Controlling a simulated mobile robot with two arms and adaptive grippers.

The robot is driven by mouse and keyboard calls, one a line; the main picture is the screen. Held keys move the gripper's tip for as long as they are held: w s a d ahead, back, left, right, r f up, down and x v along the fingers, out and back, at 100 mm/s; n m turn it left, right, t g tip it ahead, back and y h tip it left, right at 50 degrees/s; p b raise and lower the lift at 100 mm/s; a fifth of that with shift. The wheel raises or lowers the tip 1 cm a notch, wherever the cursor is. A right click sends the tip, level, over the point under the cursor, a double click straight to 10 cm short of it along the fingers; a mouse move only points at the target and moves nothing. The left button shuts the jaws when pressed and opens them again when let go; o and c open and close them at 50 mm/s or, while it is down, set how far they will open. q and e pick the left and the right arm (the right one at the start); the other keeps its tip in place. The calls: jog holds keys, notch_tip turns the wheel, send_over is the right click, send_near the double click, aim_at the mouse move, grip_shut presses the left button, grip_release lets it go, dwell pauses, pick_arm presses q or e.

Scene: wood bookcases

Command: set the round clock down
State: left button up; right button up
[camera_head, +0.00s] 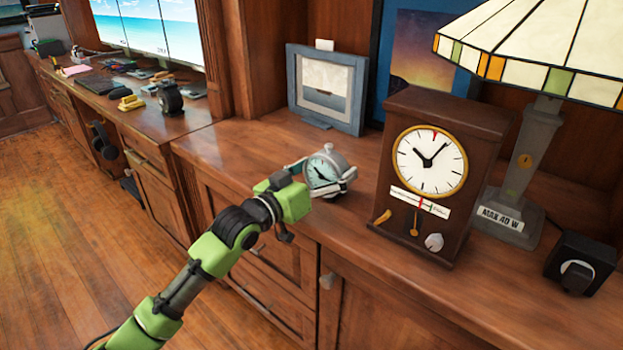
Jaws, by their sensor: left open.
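The round clock (323,170) is small and silver-grey with a dark-marked dial. It appears to stand upright on the wooden counter (268,145), near its front edge. My left gripper (321,178) comes in from the lower left on a green and black arm. Its fingers are open, one on each side of the clock. I cannot tell whether they touch it. The clock's underside is partly hidden by the gripper. My right gripper is not in view.
A brown wooden clock (440,170) stands close to the right. A blue-framed picture (327,88) leans behind. A stained-glass lamp (540,60) and a black box (580,268) are farther right. The counter to the left of the round clock is clear.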

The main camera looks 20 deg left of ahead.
pick_arm(q)
jog(key=p+v, duration=0.1)
jog(key=v, duration=1)
jog(key=shift+s, duration=0.3)
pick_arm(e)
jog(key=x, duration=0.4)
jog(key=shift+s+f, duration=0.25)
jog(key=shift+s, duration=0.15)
